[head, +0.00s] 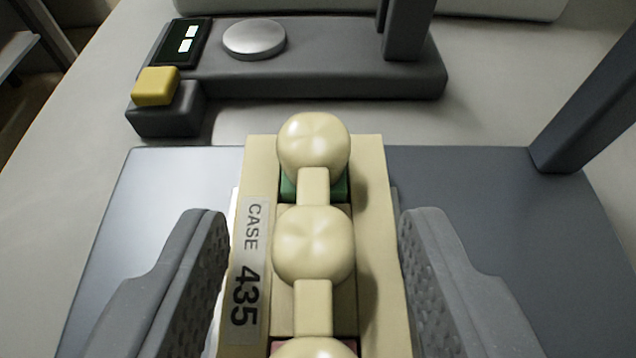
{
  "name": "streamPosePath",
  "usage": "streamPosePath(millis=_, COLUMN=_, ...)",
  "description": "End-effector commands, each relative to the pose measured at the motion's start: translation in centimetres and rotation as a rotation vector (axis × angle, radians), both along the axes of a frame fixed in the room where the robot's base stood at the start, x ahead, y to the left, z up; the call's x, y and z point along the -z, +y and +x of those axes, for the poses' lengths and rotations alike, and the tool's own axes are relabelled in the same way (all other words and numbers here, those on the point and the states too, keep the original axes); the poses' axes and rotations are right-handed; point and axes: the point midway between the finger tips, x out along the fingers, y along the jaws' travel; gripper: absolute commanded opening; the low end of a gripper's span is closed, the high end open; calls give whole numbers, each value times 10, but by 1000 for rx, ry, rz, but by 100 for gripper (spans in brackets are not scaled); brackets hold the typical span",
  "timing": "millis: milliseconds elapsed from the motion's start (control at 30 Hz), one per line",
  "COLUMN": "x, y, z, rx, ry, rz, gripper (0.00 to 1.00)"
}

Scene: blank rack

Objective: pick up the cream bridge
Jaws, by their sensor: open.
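The cream bridge (314,247) is a row of rounded cream knobs joined by narrow square bars. It runs away from me up the middle of the head view, and its near end is cut off by the bottom edge. It lies along a cream block (376,260) labelled "CASE 435". My gripper (315,220) is open, with one grey textured finger to the left of the block and one to the right. The bridge and block are between the fingers, with a narrow gap visible on the right. I cannot tell whether the left finger touches the block.
The block is on a blue-grey plate (165,215) with a dark post (590,105) at its right. Behind is a grey device (340,72) with a silver disc (254,40), a small display (183,43) and an upright. A yellow button (156,86) is at its left.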

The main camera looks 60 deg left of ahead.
Motion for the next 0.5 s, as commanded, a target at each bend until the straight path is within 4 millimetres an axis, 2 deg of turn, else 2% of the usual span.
streamPosePath(millis=100, x=0, y=0, z=0, rx=1, ry=0, rz=0, gripper=46)
streamPosePath(millis=133, x=0, y=-1, z=0, rx=1, ry=0, rz=0, gripper=43)
streamPosePath(millis=200, x=0, y=-1, z=0, rx=1, ry=0, rz=0, gripper=23)
streamPosePath(millis=300, x=0, y=0, z=0, rx=1, ry=0, rz=0, gripper=0)
streamPosePath(millis=500, x=0, y=0, z=0, rx=0, ry=-1, rz=0, gripper=0)
